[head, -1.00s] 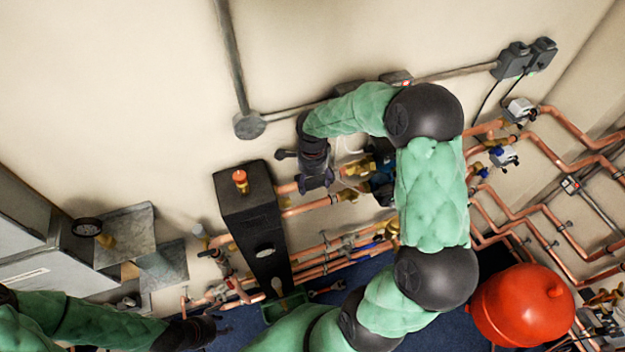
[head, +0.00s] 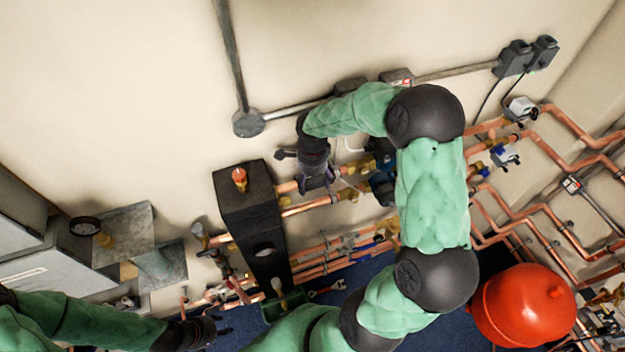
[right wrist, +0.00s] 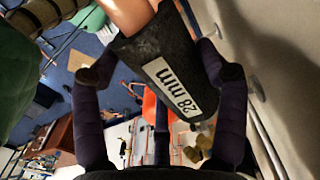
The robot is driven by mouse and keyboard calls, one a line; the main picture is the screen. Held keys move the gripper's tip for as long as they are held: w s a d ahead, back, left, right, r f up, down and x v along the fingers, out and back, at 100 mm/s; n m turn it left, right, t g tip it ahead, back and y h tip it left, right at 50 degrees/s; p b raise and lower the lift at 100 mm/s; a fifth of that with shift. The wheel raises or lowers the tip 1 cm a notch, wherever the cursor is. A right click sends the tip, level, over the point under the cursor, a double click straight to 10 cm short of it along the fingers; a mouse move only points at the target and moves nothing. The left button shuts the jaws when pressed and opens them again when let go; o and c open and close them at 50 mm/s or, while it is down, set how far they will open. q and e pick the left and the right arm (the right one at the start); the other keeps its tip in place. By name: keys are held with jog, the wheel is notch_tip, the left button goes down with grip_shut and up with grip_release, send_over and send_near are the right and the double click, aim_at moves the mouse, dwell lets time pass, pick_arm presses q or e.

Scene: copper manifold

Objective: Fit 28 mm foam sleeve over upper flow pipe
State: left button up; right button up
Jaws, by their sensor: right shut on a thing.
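A dark foam sleeve (right wrist: 165,70) with a white "28 mm" label sits between the fingers of my right gripper (right wrist: 160,92) in the right wrist view. A copper pipe (right wrist: 130,14) meets the sleeve's upper end; I cannot tell how far the sleeve is around it. In the head view my right gripper (head: 316,180) is shut at the upper flow pipe (head: 287,188), just right of the black block. It mostly hides the sleeve there. My left gripper (head: 208,330) is low at the left, away from the pipe; its jaw state is unclear.
The black block (head: 250,205) stands left of the pipe. A second copper pipe (head: 308,206) runs just below. Brass fittings (head: 347,194) and a blue pump (head: 383,185) lie to the right, partly behind my arm. A red vessel (head: 520,305) stands at lower right.

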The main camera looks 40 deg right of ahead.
jog(key=shift+f, duration=0.15)
dwell(0.6)
jog(key=o, duration=1)
jog(key=shift+o, duration=0.2)
jog(key=shift+r, duration=3.8)
